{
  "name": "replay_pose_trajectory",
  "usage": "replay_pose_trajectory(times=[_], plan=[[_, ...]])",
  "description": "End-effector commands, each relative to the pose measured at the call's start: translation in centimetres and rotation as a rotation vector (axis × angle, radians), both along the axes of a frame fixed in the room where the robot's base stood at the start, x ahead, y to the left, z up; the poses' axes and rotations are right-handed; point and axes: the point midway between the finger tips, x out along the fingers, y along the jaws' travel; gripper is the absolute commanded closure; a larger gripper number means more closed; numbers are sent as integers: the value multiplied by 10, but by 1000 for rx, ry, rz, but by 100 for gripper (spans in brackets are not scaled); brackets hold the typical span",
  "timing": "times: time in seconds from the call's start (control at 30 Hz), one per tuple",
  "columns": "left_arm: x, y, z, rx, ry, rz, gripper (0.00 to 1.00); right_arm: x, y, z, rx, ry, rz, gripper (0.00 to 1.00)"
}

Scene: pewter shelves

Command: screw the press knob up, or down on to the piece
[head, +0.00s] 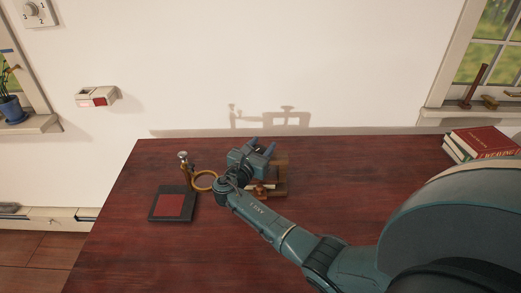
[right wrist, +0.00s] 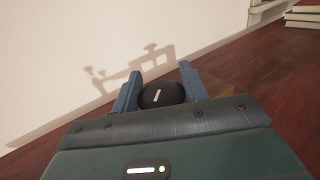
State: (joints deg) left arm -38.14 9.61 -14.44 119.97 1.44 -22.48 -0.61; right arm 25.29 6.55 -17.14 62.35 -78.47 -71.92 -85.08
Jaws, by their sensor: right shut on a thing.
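The press (head: 281,172) is a small brown wooden frame near the back of the table, partly hidden behind my right gripper and wrist. Its knob (right wrist: 161,96) is round and black with a white mark on top, and sits between my right fingers in the right wrist view. My right gripper (head: 261,149) is over the press, shut on the knob. A pale and reddish item (head: 262,188) shows low in the press beside my arm; I cannot tell whether it is the piece. My left gripper is not in view.
A black pad with a red square (head: 172,206), a brass ring (head: 205,181) and a small silver-topped thing (head: 183,159) are left of the press. Books (head: 481,143) lie at the right. The wall is close behind. The table front-left is clear.

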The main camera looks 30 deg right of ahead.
Motion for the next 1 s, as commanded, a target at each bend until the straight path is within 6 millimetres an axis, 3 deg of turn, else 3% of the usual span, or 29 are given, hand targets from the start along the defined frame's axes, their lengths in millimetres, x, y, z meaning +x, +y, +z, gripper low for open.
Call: replay_pose_trajectory(times=[0.33,0.87,0.9,1.0], plan=[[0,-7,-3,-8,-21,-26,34,-1,-1,-1,-1,0,-133,79],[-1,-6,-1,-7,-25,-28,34,-2,-1,1,-2,-1,-154,79],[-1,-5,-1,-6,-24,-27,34,-2,-2,1,-2,-1,-154,54],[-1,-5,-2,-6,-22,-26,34,-2,-2,1,-2,-1,-154,46]])
